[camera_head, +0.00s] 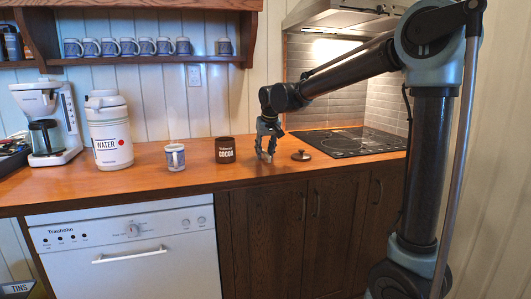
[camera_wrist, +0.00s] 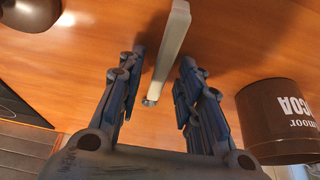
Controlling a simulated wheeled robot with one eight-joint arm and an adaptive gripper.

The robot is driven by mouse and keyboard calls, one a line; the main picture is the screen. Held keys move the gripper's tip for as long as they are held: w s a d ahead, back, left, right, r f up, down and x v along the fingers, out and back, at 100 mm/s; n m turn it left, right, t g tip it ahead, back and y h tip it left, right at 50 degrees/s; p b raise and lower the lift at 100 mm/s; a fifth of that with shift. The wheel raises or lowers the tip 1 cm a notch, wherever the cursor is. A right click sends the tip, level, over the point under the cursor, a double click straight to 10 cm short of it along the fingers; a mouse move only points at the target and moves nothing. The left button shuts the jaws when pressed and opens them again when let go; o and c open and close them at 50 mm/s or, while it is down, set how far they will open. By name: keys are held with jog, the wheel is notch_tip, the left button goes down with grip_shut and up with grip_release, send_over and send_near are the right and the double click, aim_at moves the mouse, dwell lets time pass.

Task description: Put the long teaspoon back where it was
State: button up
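In the wrist view, a long, pale grey, straight thing (camera_wrist: 172,45), which looks like the long teaspoon, runs from the top edge down to a small dark end between my fingers. Its bowl is not clearly seen. My gripper (camera_wrist: 164,62) is open, with one finger on each side of it and a gap visible on both sides. In the head view, my gripper (camera_head: 267,153) points down, low at the wooden counter, between the brown cocoa tin (camera_head: 225,150) and a small brown lid (camera_head: 301,155). I cannot make out the teaspoon there.
The cocoa tin stands close to my fingers in the wrist view (camera_wrist: 280,125). A mug (camera_head: 175,157), a water jug (camera_head: 109,135) and a coffee maker (camera_head: 43,122) stand further left. A black cooktop (camera_head: 355,141) lies to the right. The counter (camera_head: 200,176) is clear along its front.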

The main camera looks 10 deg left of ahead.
jog(key=shift+r, duration=0.1)
jog(key=v, duration=1.2)
jog(key=s+d+f+m+h, duration=0.1)
jog(key=s+d+f, duration=0.15)
jog(key=d, duration=0.65)
jog(key=s+d+f+m, duration=0.15)
jog(key=d+f, duration=0.25)
jog(key=d, duration=0.5)
jog(key=s+d+f+m+h, duration=0.1)
jog(key=s+d+f, duration=0.25)
jog(key=d, duration=0.55)
jog(key=s+d+f+m+g, duration=0.1)
jog(key=s+d+f, duration=0.6)
jog(key=s+f, duration=0.2)
jog(key=s+d+f+m, duration=0.1)
jog(key=s+d+f, duration=0.7)
jog(key=s+f, duration=0.1)
jog(key=shift+f+m+g, duration=0.35)
jog(key=shift+f+g, duration=0.05)
jog(key=shift+f, duration=0.45)
jog(key=shift+d, duration=0.1)
